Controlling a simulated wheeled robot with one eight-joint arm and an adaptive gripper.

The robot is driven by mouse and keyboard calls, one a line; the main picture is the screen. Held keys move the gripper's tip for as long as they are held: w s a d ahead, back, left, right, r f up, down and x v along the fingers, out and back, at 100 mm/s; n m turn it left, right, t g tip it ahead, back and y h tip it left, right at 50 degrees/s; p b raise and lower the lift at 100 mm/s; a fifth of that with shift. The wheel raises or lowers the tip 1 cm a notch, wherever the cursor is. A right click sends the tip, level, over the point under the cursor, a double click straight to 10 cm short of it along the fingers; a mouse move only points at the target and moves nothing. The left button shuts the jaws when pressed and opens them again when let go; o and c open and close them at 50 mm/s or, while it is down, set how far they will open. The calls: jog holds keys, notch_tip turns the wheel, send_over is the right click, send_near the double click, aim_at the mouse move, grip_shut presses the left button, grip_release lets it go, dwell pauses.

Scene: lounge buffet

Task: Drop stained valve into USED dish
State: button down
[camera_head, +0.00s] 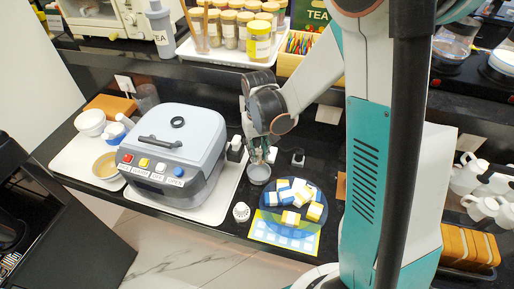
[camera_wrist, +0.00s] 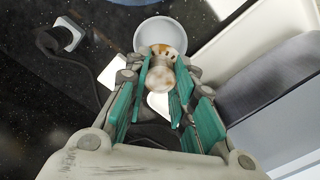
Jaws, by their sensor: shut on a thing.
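In the wrist view my gripper (camera_wrist: 161,90) is shut on the stained valve (camera_wrist: 160,78), a small pale round piece with brown marks. A shallow pale dish (camera_wrist: 163,32) lies just beyond the fingertips, and the valve overlaps its near part in the picture. In the head view my gripper (camera_head: 263,154) points down over the same small dish (camera_head: 258,174), to the right of the big grey appliance. The valve cannot be made out there. No USED label is readable on the dish. A white ribbed valve-like piece (camera_head: 241,211) stands on the counter nearer the front edge.
The grey lidded appliance (camera_head: 174,150) with coloured buttons sits on a white tray (camera_head: 213,207) close to the left. A plug with a cord (camera_wrist: 66,35) lies nearby.

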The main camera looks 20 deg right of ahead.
jog(key=shift+s+r, duration=0.25)
jog(key=shift+s, duration=0.15)
jog(key=shift+f+m, duration=0.15)
jog(key=shift+m, duration=0.15)
notch_tip(320, 180, down, 6)
jog(key=b, duration=0.6)
jog(key=shift+f, duration=0.25)
jog(key=shift+f+b, duration=0.55)
jog(key=c, duration=1.3)
grip_release()
notch_tip(320, 180, up, 12)
